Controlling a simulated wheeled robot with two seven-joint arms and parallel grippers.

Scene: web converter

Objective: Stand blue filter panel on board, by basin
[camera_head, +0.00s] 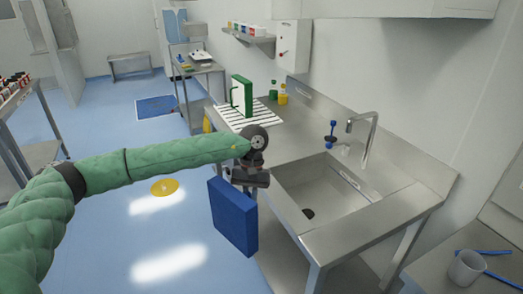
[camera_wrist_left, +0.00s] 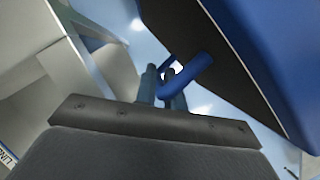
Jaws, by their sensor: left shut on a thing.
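The blue filter panel (camera_head: 232,216) hangs upright in the air in front of the steel counter, left of the basin (camera_head: 322,190). My left gripper (camera_head: 250,188) is above it and shut on it. In the left wrist view the fingers (camera_wrist_left: 165,78) are at the blue handle (camera_wrist_left: 194,74) on the panel's dark face, with the blue side of the panel (camera_wrist_left: 268,50) at the right. The board (camera_head: 264,116), white with dark stripes, lies on the counter behind the basin. A green-framed panel (camera_head: 241,96) stands on it. My right gripper is not in view.
A tap (camera_head: 364,135) and a small blue item (camera_head: 331,136) stand behind the basin. Green and yellow bottles (camera_head: 282,95) stand by the wall near the board. Blue floor is open at left, with a yellow disc (camera_head: 165,187).

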